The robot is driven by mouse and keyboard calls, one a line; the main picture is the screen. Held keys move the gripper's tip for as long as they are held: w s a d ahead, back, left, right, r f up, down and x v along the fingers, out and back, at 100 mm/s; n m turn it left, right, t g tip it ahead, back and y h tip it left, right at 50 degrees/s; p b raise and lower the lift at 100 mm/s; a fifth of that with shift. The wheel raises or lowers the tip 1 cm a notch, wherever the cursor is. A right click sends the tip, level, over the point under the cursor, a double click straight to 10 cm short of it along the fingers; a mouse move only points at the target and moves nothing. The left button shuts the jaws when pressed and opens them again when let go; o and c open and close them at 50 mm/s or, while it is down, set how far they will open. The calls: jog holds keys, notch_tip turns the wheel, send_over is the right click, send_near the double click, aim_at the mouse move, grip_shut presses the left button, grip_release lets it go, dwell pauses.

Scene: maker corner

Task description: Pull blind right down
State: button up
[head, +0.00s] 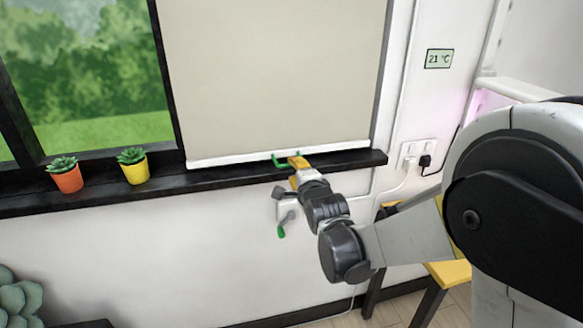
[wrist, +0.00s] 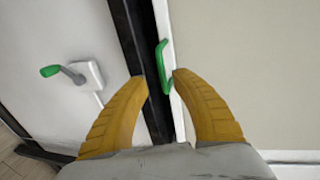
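The beige blind (head: 270,70) covers the right window, and its white bottom bar (head: 230,158) is low, just above the black sill (head: 230,177). A green handle (head: 281,161) is on the bar; it also shows in the wrist view (wrist: 165,66). My gripper (head: 296,160) is at the handle, hiding part of it in the head view. In the wrist view its yellow fingers (wrist: 160,77) are apart, with the handle at and just beyond the gap between the tips. I cannot tell whether either finger touches it.
A crank with a green knob (wrist: 50,71) sticks out from a white wall box below the sill. An orange pot (head: 68,179) and a yellow pot (head: 136,173) stand on the sill at left. A yellow-topped table (head: 450,272) stands at lower right.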

jog(key=v, duration=0.8)
jog(key=shift+d, duration=0.1)
jog(key=s+d+n+g+h, duration=0.35)
jog(key=s+d+n, duration=0.35)
jog(key=s+d, duration=0.5)
jog(key=s+d+f+n+g, duration=0.2)
jog(key=s+d+n, duration=0.1)
jog(key=s, duration=0.4)
jog(key=s+d+f+n+g, duration=0.2)
jog(key=s+d+n, duration=0.1)
jog(key=s, duration=0.5)
jog(key=shift+s+n+h, duration=0.35)
jog(key=shift+n, duration=0.55)
jog(key=shift+f, duration=0.15)
